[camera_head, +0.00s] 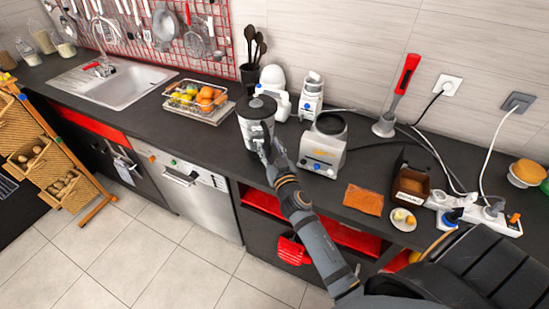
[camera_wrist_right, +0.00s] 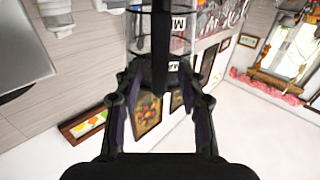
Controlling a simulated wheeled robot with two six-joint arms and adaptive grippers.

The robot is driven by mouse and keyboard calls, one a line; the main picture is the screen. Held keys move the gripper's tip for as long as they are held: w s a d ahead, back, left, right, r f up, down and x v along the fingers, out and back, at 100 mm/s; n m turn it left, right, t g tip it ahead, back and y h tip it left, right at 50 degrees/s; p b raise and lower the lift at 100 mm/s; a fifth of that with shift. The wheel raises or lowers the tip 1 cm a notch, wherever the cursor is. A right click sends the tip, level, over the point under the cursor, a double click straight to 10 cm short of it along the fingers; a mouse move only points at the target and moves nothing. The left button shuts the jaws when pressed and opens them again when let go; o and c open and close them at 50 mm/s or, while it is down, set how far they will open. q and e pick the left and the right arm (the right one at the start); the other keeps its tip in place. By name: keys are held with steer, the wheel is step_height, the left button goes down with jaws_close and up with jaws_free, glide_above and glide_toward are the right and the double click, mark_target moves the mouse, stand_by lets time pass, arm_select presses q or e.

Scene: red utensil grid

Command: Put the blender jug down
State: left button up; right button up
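The blender jug (camera_head: 257,128), clear-sided with a black lid, is upright at the counter's middle, left of the white blender base (camera_head: 323,148). It appears to stand on the counter; my gripper partly hides its lower part. My right gripper (camera_head: 267,150) is at the jug's near side. In the right wrist view, the jug's dark handle (camera_wrist_right: 160,45) runs between the fingers of my right gripper (camera_wrist_right: 160,75). The fingers are apart, with visible gaps on both sides of the handle. My left gripper is not in view.
The dark counter (camera_head: 222,138) has free room left of the jug. A fruit tray (camera_head: 200,112) lies further left. White appliances (camera_head: 311,97) and a utensil holder (camera_head: 250,78) stand behind. An orange mat (camera_head: 363,200) and a brown box (camera_head: 410,186) are at right.

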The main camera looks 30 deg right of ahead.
steer(key=s+a+b, duration=0.1)
steer(key=s+b, duration=0.1)
steer(key=s, duration=0.7)
steer(key=shift+s+a, duration=0.15)
steer(key=shift+s, duration=0.25)
steer(key=shift+f, duration=0.1)
